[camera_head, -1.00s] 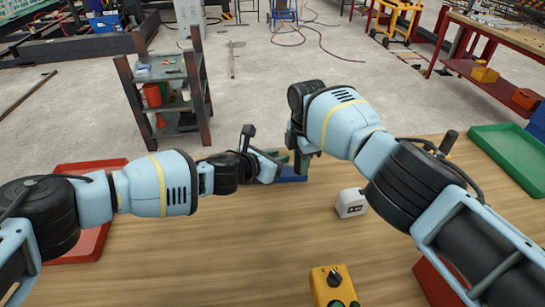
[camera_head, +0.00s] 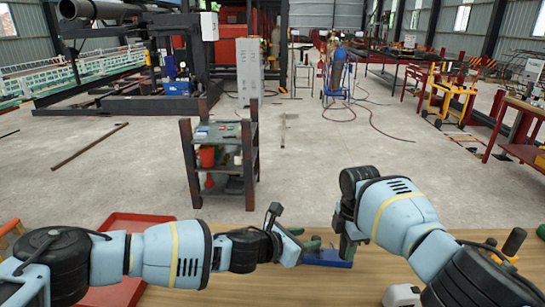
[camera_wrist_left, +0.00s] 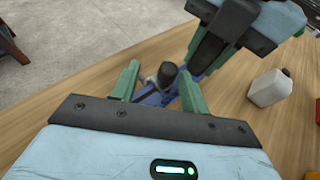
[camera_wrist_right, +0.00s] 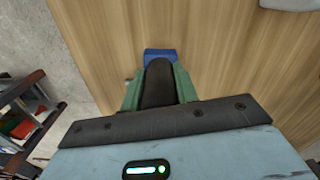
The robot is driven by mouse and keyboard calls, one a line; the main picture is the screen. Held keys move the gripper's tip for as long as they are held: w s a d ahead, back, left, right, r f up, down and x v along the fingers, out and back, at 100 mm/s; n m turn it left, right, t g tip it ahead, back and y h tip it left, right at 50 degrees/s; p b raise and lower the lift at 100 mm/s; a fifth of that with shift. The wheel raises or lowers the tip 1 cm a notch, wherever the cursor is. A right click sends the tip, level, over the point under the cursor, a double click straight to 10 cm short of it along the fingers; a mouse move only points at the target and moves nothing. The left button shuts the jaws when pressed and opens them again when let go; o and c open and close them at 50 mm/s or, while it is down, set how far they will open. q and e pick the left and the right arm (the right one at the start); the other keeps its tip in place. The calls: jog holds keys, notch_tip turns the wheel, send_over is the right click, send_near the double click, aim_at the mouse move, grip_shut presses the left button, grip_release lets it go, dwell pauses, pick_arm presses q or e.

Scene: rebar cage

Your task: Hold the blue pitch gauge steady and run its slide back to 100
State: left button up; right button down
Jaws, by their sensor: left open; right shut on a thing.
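The blue pitch gauge (camera_head: 328,259) lies over the near wooden table, between my two grippers. In the right wrist view its blue end (camera_wrist_right: 160,53) shows beyond a dark rounded grip (camera_wrist_right: 160,82). My right gripper (camera_head: 347,248) is shut on that grip, one green finger on each side. My left gripper (camera_head: 300,246) is open at the gauge's left part. In the left wrist view a dark knob (camera_wrist_left: 168,73) and blue bar (camera_wrist_left: 154,98) show between or just beyond its spread fingers; contact cannot be told. The scale marks are too small to read.
A white bottle (camera_wrist_left: 268,88) stands on the table (camera_head: 240,292) to the right of the gauge. A red tray (camera_head: 122,285) is at the left. A shelf cart (camera_head: 221,160) stands on the floor beyond the table.

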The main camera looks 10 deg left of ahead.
pick_arm(q)
jog(key=v, duration=1)
jog(key=w+a+r+m+t+y, duration=0.1)
jog(key=w+r+m+y, duration=0.3)
jog(key=m, duration=1.2)
jog(key=w+a+r+m+t+y, duration=0.1)
jog(key=w+a+r+m+y, duration=0.2)
jog(key=w+r+m, duration=0.7)
jog(key=w+m+y, duration=0.2)
jog(key=m, duration=0.4)
jog(key=shift+w+r+m+t, duration=0.2)
jog(key=shift+r+m+t, duration=0.15)
jog(key=shift+m+t, duration=0.05)
jog(key=shift+d, duration=0.1)
